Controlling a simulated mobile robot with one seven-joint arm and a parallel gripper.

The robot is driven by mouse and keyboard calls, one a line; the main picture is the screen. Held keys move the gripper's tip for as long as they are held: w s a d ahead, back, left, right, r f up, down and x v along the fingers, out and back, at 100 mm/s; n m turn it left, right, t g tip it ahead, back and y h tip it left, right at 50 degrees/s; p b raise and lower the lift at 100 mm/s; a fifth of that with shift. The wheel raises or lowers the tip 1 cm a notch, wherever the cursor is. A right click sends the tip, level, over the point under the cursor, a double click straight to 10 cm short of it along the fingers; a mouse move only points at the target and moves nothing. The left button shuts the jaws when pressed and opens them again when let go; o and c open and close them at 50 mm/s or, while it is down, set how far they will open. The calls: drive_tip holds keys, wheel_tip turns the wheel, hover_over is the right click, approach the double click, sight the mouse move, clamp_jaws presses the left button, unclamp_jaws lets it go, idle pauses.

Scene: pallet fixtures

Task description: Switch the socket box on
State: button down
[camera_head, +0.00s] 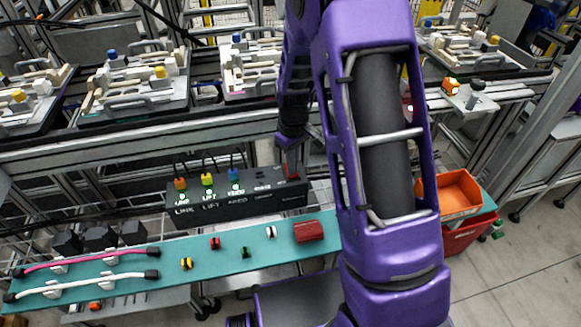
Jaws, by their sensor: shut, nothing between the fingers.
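The socket box (237,207) is a long black box standing on the teal shelf in the middle of the view. Orange (180,184), yellow (207,180) and blue (234,175) plugs with cables sit in its top, above white labels LINK, LIFT and a third that looks like FEED. A red switch (293,172) is near the box's right end. My gripper (289,158) points down at that end, shut and empty, its tips close to the red switch. I cannot tell whether they touch it, or which way the switch is set.
The teal shelf (205,262) carries small coloured parts, a red block (309,231), and pink (85,259) and white (80,286) cables. An orange bin (450,190) stands at right. Trays of parts (135,85) line the rail behind. My purple arm hides the shelf's right-middle.

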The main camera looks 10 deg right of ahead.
drive_tip(key=shift+r+p, duration=2.4)
drive_tip(key=shift+r, duration=1.05)
